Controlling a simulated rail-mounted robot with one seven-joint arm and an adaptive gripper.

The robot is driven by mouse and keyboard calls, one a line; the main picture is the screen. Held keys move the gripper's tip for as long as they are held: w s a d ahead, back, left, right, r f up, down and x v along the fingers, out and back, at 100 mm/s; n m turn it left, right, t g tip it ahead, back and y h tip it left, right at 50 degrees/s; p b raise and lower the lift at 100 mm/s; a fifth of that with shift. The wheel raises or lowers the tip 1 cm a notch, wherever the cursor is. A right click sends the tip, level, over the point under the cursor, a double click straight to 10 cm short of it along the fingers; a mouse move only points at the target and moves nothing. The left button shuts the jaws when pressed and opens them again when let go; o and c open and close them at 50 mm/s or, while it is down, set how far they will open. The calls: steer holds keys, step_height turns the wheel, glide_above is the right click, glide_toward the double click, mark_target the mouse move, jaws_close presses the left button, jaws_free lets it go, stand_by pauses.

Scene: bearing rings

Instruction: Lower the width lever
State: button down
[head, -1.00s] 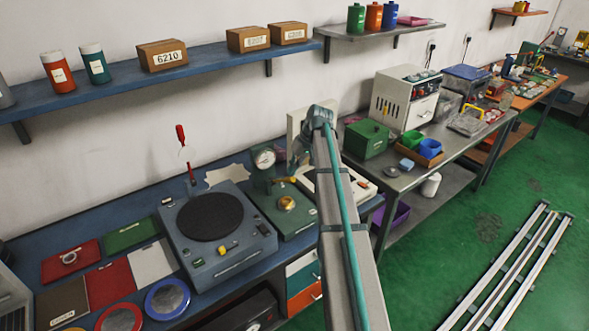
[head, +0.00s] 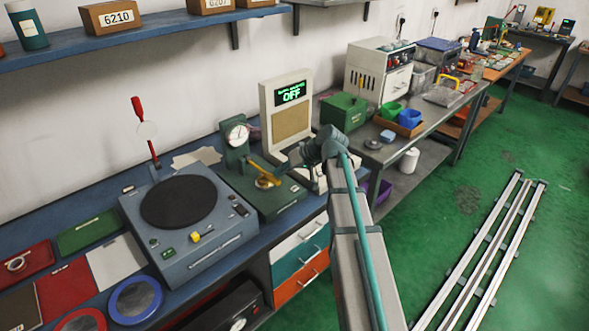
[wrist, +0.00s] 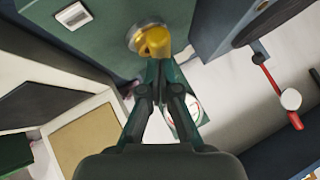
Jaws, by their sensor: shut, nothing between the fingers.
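The green gauge stand (head: 265,195) on the blue bench has a round white dial (head: 237,134) and a yellow lever (head: 262,169). I take this lever to be the width lever. In the head view it slants down to the right across a brass-coloured round piece (head: 268,182). In the wrist view the yellow lever (wrist: 153,42) is seen end-on, over a round metal piece. My gripper (wrist: 161,62) is shut and empty, its tips close to the yellow end; I cannot tell whether they touch. In the head view my gripper's fingers are not clearly visible.
A display box (head: 288,105) reading OFF stands behind the stand. A grey turntable unit (head: 190,235) is at its left, with a red-handled tool (head: 143,130) behind. A green box (head: 343,113) is on the bench at right. Red, green and white mats lie at far left.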

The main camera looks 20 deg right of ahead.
steer(key=shift+s+f, duration=0.15)
steer(key=shift+f, duration=0.25)
steer(key=shift+f, duration=0.1)
